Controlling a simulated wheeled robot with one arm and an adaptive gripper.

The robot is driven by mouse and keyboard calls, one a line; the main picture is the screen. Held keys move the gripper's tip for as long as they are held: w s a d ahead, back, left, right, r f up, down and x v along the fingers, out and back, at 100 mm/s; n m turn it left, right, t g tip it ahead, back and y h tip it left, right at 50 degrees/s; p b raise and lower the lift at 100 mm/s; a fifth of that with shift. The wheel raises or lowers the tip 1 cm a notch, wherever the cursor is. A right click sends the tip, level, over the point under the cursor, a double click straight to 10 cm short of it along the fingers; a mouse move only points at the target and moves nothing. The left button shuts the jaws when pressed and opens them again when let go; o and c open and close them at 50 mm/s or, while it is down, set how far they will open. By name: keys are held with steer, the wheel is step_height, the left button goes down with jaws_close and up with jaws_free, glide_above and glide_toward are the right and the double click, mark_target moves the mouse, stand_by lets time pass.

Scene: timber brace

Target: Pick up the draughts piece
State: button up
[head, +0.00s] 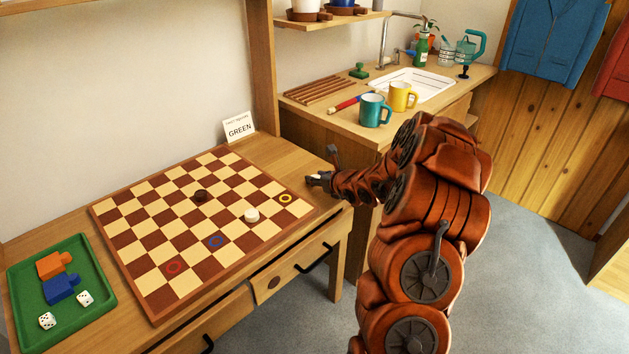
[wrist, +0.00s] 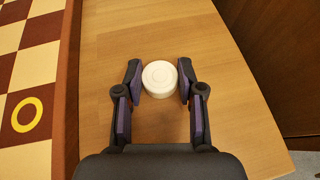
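A white round draughts piece (wrist: 159,79) lies flat on the bare wooden desk top, just beside the board's edge, in the wrist view. My gripper (wrist: 160,80) is open, with one finger on either side of the piece. The fingertips are very close to its sides; I cannot tell whether either touches. In the head view my gripper (head: 318,181) is low over the desk, right of the board, and mostly hides the piece. Another white piece (head: 252,215) and a dark piece (head: 201,195) stand on the checkered board (head: 135,290).
The board has yellow (head: 286,198), blue (head: 216,241) and red (head: 174,267) rings. A green tray (head: 103,318) with dice and blocks is at left. A card reading GREEN (head: 238,128) stands behind the board. Teal (head: 374,110) and yellow (head: 402,96) mugs stand on the counter.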

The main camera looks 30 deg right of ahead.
steer(key=shift+c, duration=1.3)
steer(key=shift+r, duration=0.1)
